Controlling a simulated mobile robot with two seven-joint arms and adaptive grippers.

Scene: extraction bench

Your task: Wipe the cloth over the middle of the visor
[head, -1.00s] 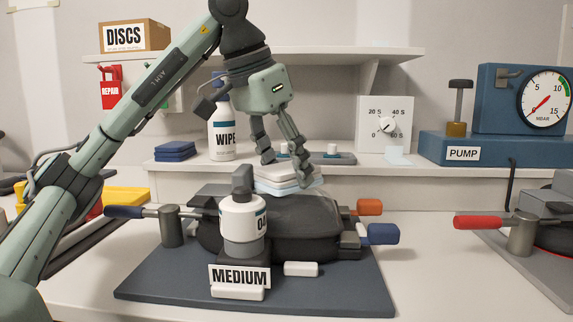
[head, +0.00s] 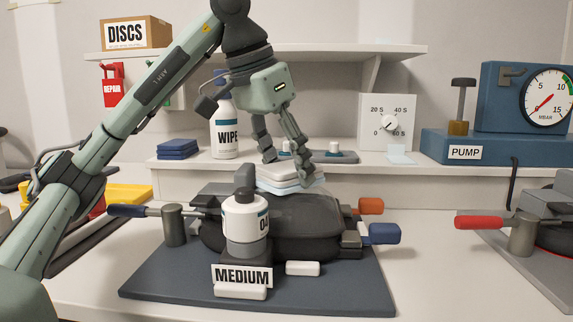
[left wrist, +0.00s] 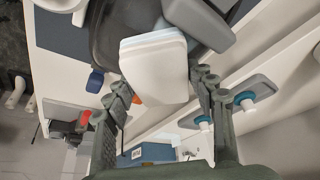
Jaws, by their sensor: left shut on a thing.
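The cloth (head: 290,178) is a pale folded pad, white with light blue layers. It lies at the back upper part of the dark grey visor (head: 310,212), and I cannot tell how firmly it touches. My left gripper (head: 287,170) reaches down from above with its fingers on either side of the cloth, shut on it. The left wrist view shows the cloth (left wrist: 153,70) between the two fingers, with the dark visor (left wrist: 108,35) beyond it. The bottle in front hides part of the visor. My right gripper is in neither view.
A white bottle (head: 245,217) stands on a block labelled MEDIUM (head: 242,275) in front of the visor. Clamps with blue (head: 384,234) and orange (head: 370,206) handles sit at its right. A wipe bottle (head: 225,135) and a timer (head: 387,122) stand behind.

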